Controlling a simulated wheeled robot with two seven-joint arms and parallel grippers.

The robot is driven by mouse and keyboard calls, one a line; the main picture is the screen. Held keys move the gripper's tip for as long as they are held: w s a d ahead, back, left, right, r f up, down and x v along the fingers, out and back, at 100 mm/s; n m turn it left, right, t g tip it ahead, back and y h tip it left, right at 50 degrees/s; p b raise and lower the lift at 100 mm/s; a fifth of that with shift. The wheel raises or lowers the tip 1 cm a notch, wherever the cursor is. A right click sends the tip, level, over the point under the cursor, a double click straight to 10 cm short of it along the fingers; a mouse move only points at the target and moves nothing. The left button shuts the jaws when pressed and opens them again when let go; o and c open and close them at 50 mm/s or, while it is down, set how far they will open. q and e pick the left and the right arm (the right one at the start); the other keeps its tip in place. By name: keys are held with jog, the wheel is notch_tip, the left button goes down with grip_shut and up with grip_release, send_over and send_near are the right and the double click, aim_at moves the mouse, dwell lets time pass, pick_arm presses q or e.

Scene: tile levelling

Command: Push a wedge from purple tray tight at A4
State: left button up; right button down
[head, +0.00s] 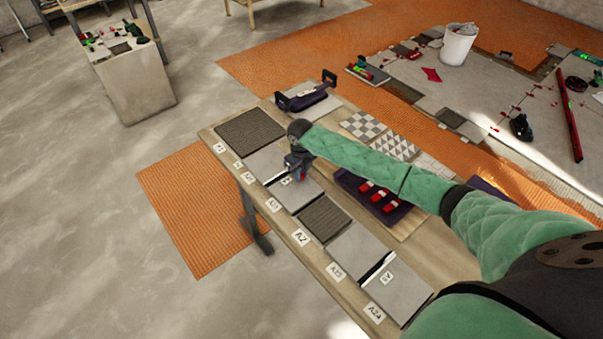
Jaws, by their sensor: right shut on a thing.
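The dark purple tray (346,181) lies on the workbench, behind my right forearm, with several red wedges (389,207) in it. My right gripper (299,174) points down over the row of grey tiles, near the seam between a tile (266,163) and the tile in front of it (291,196). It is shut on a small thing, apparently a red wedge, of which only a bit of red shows. I cannot tell whether it touches the seam. My left gripper is not in view.
A dark textured tile (249,128) and another (324,219) lie in the row. A white bucket (458,45) stands on the floor beyond. A side table (135,82) stands far left.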

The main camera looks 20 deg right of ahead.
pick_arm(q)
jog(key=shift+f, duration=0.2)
pick_arm(e)
jog(key=shift+w+a+r, duration=0.1)
jog(key=shift+w+a, duration=0.1)
jog(key=shift+w, duration=0.55)
dwell(0.7)
jog(key=c, duration=1.2)
grip_release()
jog(key=shift+c, duration=0.2)
jog(key=shift+s, duration=0.1)
jog(key=shift+r+b, duration=0.4)
jog(key=shift+b, duration=0.25)
notch_tip(320, 180, up, 6)
jog(key=shift+f+b, duration=0.1)
jog(key=shift+b, duration=0.9)
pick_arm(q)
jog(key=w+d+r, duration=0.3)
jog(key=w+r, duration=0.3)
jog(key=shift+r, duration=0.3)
pick_arm(e)
jog(key=shift+r, duration=0.55)
